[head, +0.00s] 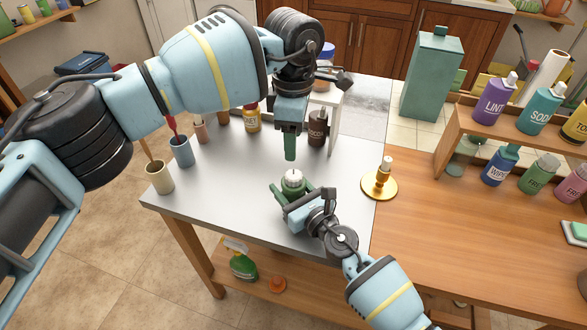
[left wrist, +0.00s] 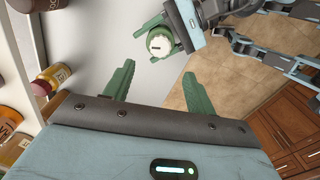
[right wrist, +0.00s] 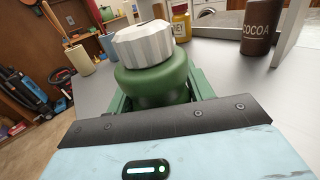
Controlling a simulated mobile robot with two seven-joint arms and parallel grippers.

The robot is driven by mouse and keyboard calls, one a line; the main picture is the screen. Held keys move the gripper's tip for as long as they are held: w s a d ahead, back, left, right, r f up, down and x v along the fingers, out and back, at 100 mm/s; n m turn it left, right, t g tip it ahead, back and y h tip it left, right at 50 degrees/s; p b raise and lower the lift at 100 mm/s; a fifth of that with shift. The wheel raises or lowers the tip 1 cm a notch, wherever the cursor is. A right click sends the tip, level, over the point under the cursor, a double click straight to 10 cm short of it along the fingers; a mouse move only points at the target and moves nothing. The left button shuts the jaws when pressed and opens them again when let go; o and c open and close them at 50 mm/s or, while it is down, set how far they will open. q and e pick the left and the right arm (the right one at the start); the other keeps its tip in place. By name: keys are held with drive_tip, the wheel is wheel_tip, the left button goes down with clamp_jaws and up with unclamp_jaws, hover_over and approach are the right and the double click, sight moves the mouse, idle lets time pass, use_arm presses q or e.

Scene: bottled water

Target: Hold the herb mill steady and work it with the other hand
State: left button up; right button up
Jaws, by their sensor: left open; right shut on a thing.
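The herb mill (head: 292,181) stands upright on the grey counter, with a green body and a ridged white top. It shows close up in the right wrist view (right wrist: 145,70) and from above in the left wrist view (left wrist: 161,42). My right gripper (head: 290,194) is shut around its green body; the fingers are partly hidden behind it in the right wrist view. My left gripper (head: 290,145) is above and behind the mill, apart from it. In the left wrist view its two green fingers (left wrist: 157,85) are spread, with nothing between them.
A brass candlestick (head: 380,182) stands to the right of the mill. A cocoa jar (head: 317,130) and a yellow bottle (head: 252,118) stand behind. Cups (head: 181,152) line the counter's left side. The counter left of the mill is clear.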

sight(293, 174)
use_arm(q)
wheel_tip(293, 174, down, 10)
drive_tip(key=shift+r, duration=0.15)
drive_tip(key=shift+c, duration=0.5)
drive_tip(key=c, duration=0.9)
